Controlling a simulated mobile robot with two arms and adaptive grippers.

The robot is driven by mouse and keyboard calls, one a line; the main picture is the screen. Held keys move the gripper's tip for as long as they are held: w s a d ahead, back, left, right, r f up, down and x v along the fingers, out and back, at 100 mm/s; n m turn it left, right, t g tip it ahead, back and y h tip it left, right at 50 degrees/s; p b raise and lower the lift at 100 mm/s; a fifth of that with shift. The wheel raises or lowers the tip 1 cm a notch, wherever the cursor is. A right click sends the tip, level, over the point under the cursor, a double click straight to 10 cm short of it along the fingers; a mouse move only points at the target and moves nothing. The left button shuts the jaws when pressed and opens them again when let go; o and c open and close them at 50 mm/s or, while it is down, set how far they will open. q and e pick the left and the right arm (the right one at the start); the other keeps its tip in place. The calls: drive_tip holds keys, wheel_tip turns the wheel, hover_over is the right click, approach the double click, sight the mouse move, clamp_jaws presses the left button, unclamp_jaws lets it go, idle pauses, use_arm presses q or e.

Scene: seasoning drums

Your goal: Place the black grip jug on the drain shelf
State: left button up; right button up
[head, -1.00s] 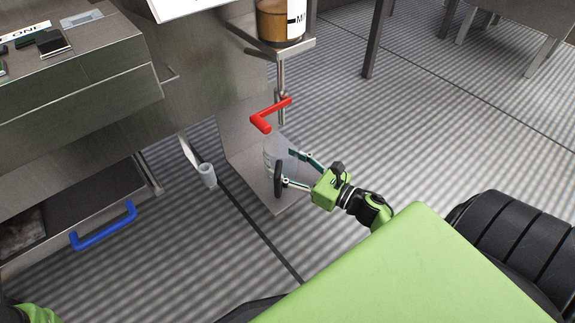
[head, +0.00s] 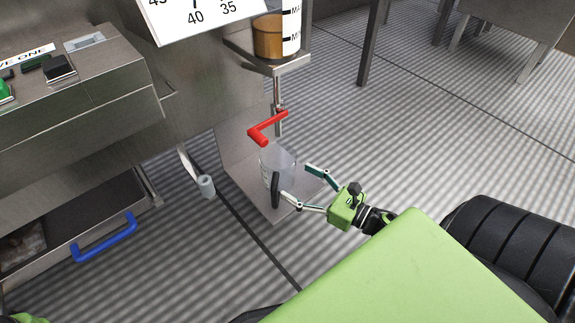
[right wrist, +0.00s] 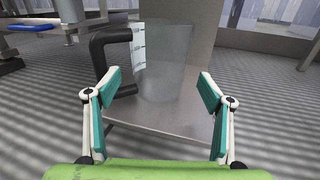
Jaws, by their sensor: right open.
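The black grip jug is a clear jug (head: 279,163) with a black handle (head: 275,190). It stands upright on a low grey metal shelf (head: 237,170), below the red lever. In the right wrist view the jug (right wrist: 168,75) is straight ahead, with its handle (right wrist: 100,62) at the left and a white scale strip beside it. My left gripper is not in view; only a green bit of my left arm shows at the lower left.
A red lever (head: 268,128) sticks out just above the jug. Above it, a bracket (head: 285,66) carries a container with brown contents (head: 268,36). A blue-handled drawer (head: 104,238) and a grey cylinder (head: 206,186) are at the left.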

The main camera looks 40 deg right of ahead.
drive_tip(key=p+v, duration=0.1)
drive_tip(key=v, duration=0.5)
drive_tip(key=shift+s, duration=0.3)
